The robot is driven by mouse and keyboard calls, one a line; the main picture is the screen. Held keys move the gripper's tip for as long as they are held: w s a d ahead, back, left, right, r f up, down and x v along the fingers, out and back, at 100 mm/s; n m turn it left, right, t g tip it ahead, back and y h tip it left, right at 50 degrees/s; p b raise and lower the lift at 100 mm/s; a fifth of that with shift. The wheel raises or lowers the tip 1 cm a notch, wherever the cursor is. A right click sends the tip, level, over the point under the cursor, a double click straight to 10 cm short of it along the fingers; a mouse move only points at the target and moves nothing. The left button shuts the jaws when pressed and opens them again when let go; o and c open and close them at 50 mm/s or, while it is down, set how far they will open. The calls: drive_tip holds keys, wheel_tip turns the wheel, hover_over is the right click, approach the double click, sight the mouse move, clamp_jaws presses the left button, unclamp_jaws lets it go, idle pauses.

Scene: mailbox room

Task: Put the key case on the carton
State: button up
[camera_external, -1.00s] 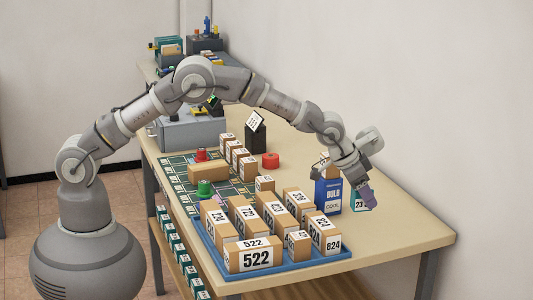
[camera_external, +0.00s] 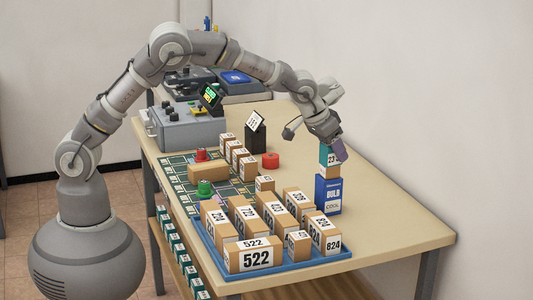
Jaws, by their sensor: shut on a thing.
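The key case, which I take to be the teal piece with a white number label (camera_external: 327,158), is held in my gripper (camera_external: 338,150). My gripper points down and is shut on it. I cannot tell if the two touch. My fingers partly hide the case's right side.
A blue tray (camera_external: 280,266) of numbered brown boxes stands in front of the carton. A red round piece (camera_external: 271,160) and a black stand (camera_external: 256,139) are to the left. The table's right side (camera_external: 400,232) is clear.

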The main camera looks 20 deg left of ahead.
drive_tip(key=w+a+r+n+t+y+p, duration=0.1)
drive_tip(key=w+a+n, duration=0.1)
drive_tip(key=a, duration=0.5)
drive_tip(key=w+a+n+y+p, duration=0.1)
drive_tip(key=w+a+n, duration=0.15)
drive_tip(key=a, duration=0.55)
drive_tip(key=s+a+r+n+g+y+p, duration=0.15)
drive_tip(key=a+n, duration=0.25)
drive_tip(key=a, duration=0.7)
drive_tip(key=s+a+n+y+p, duration=0.1)
drive_tip(key=s+a+n+y, duration=0.2)
drive_tip(key=a, duration=0.8)
drive_tip(key=s+a+n+y+p, duration=0.15)
drive_tip(key=a+n, duration=0.35)
drive_tip(key=a, duration=0.5)
drive_tip(key=b, duration=0.5)
hover_over(207, 163)
wheel_tip(207, 163, down, 12)
drive_tip(key=shift+s+d+f, duration=0.1)
drive_tip(key=shift+f, duration=0.05)
drive_tip(key=shift+f+b, duration=0.9)
drive_tip(key=shift+f, duration=0.8)
